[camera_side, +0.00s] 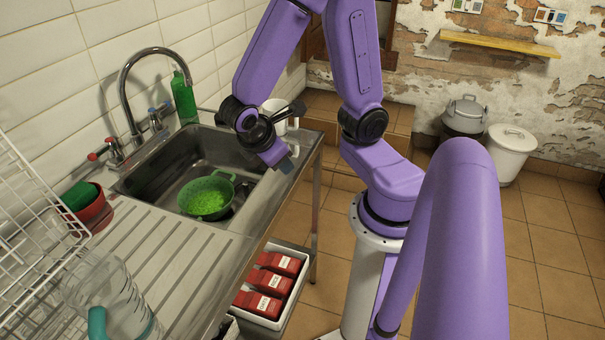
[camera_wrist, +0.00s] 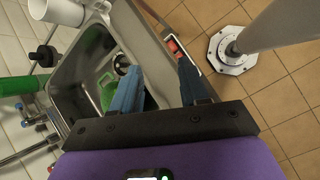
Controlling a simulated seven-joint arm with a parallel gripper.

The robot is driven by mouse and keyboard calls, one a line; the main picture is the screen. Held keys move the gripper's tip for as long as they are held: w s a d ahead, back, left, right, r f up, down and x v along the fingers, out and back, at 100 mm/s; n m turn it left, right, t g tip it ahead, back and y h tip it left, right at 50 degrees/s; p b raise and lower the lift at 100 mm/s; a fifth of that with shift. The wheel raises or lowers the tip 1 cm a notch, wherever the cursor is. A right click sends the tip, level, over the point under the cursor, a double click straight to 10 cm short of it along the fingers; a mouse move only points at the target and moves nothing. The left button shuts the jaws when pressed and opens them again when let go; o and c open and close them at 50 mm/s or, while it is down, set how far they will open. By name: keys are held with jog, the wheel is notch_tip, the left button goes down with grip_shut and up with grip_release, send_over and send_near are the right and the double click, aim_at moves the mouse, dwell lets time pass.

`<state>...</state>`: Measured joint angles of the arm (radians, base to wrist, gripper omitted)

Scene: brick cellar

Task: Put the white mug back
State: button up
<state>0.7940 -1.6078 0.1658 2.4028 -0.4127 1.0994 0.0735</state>
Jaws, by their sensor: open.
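A white mug (camera_side: 271,106) stands on the far end of the counter beyond the sink, partly hidden behind my gripper in the side view. A white rounded thing that looks like the mug (camera_wrist: 66,11) shows at the top left of the wrist view, cut by the frame edge. My gripper (camera_side: 284,160) is above the sink's right edge, nearer the camera than the mug and apart from it. In the wrist view its two bluish fingers (camera_wrist: 158,75) are spread, with nothing seen between them.
The steel sink (camera_side: 165,160) holds a green colander (camera_side: 207,198). A tap (camera_side: 125,85) and green bottle (camera_side: 184,98) stand behind it. A red bowl (camera_side: 92,212), wire rack (camera_side: 30,190) and clear jug (camera_side: 118,300) are at left. A crate of red packets (camera_side: 262,322) sits below.

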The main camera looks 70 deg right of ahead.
jog(key=s+a+r+y, duration=0.4)
jog(key=s+a+y, duration=0.3)
jog(key=s+a, duration=0.1)
jog(key=shift+s+a+r+n+t, duration=0.2)
jog(key=shift+s+a+n+t, duration=0.1)
jog(key=shift+s+n, duration=0.15)
